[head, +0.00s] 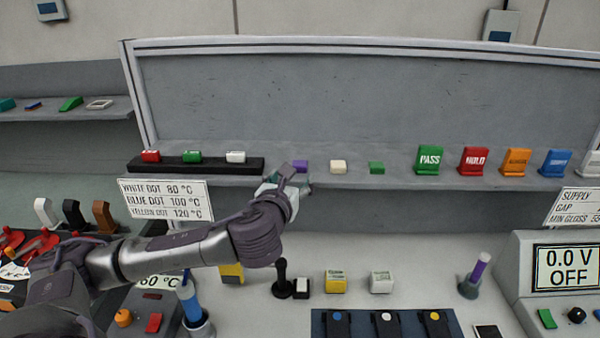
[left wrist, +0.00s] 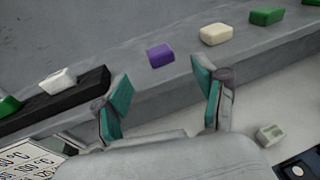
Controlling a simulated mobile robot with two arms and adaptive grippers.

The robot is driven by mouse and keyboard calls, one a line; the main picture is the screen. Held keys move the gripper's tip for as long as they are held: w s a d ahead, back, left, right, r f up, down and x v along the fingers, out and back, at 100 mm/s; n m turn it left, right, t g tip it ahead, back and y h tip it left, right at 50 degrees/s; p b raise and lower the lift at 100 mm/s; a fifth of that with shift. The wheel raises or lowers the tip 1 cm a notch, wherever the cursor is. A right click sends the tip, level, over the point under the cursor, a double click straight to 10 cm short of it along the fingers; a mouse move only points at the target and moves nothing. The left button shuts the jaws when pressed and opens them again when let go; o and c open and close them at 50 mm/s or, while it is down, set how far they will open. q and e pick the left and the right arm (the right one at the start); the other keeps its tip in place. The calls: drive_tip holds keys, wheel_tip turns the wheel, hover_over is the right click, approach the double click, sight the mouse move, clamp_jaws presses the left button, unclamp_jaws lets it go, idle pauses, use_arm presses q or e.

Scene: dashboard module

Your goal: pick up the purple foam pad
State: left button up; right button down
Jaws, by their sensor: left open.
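The purple foam pad (head: 300,166) is a small block on the grey shelf, just right of the black strip. In the left wrist view the pad (left wrist: 161,55) lies on the shelf ahead of my fingers, roughly between their lines and apart from them. My left gripper (left wrist: 160,98) is open with teal finger pads and nothing between them. In the head view my left gripper (head: 288,180) is at the shelf's front edge, just below and left of the pad, covering a little around it. My right gripper is in neither view.
A cream pad (head: 338,167) and a green pad (head: 376,168) lie to the right on the shelf. The black strip (head: 200,167) with red, green and white blocks is close on the left. Coloured signs, including PASS (head: 429,159), stand farther right. The upright back panel (head: 350,100) rises behind.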

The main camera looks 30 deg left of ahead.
sight(298, 167)
use_arm(q)
drive_tip(key=shift+w+a, duration=0.15)
drive_tip(key=shift+w, duration=0.3)
drive_tip(key=shift+w+a+f+b, duration=0.15)
drive_tip(key=shift+w+a+b, duration=0.05)
drive_tip(key=shift+w+b, duration=0.25)
drive_tip(key=b+x, duration=0.1)
drive_tip(key=x, duration=0.2)
drive_tip(key=shift+w+a+b, duration=0.1)
drive_tip(key=shift+w+b, duration=0.2)
drive_tip(key=shift+w+a, duration=0.1)
drive_tip(key=shift+w, duration=0.3)
drive_tip(key=shift+s, duration=0.15)
drive_tip(key=shift+c, duration=1.6)
drive_tip(key=c, duration=0.5)
